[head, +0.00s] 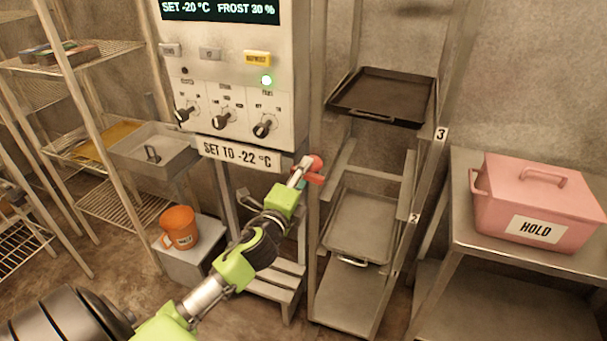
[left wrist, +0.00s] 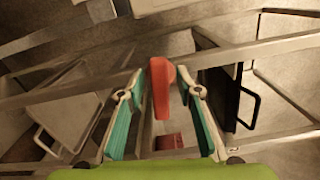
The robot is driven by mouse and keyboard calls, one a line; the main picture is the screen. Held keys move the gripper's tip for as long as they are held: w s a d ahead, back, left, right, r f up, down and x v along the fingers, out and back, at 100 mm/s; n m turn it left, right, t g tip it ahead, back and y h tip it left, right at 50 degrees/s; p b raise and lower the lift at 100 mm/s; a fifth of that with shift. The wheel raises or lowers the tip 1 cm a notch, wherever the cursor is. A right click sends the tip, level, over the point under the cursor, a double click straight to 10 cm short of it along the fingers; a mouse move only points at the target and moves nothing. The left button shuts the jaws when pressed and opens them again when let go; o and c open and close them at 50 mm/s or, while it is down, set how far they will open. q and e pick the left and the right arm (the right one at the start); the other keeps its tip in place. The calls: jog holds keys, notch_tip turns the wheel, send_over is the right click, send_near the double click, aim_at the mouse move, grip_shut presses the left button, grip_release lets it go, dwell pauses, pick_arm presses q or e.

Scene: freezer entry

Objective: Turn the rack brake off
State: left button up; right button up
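The rack brake shows as a red lever (head: 315,178) on the left post of the tray rack (head: 318,240) in the head view. In the left wrist view the red lever (left wrist: 160,85) stands in the middle, between my fingertips. My left gripper (head: 303,172) reaches up to it from the lower left and partly hides it. In the left wrist view my left gripper (left wrist: 161,100) is open, its teal pads on either side of the lever with gaps showing. Whether a fingertip touches the lever I cannot tell. My right gripper is not in view.
A control panel (head: 235,90) with knobs hangs left of the rack. The rack holds a dark tray (head: 385,95) and a grey tray (head: 362,222). A pink box (head: 540,200) sits on a table at right. An orange mug (head: 180,228) stands at left.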

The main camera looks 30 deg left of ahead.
pick_arm(q)
jog(key=v, duration=1.2)
jog(key=shift+f, duration=0.1)
dwell(0.4)
jog(key=s+d+f+n+g+h, duration=0.1)
jog(key=s+f+n+g, duration=0.15)
jog(key=f, duration=1.05)
jog(key=s+d+f+n+g, duration=0.1)
jog(key=s+f+n+g, duration=0.15)
jog(key=f, duration=1.05)
jog(key=s+f+n+g+h, duration=0.1)
jog(key=s+f+n+g, duration=0.15)
jog(key=f, duration=1.05)
jog(key=s+d+f+n+g+h, duration=0.1)
jog(key=s+d+f+n+g, duration=0.3)
jog(key=s+f, duration=0.95)
jog(key=s+d+f+n+g, duration=0.1)
jog(key=s+d+f, duration=0.1)
jog(key=s, duration=0.4)
jog(key=s+d+f+n+g+h, duration=0.1)
jog(key=s+d+f+g, duration=0.1)
jog(key=s+f, duration=0.2)
jog(key=s+d+f+n+g, duration=0.1)
jog(key=s+f, duration=0.3)
jog(key=s, duration=0.5)
jog(key=shift+s+d+g, duration=0.4)
jog(key=shift+d+g, duration=0.05)
jog(key=shift+d, duration=0.2)
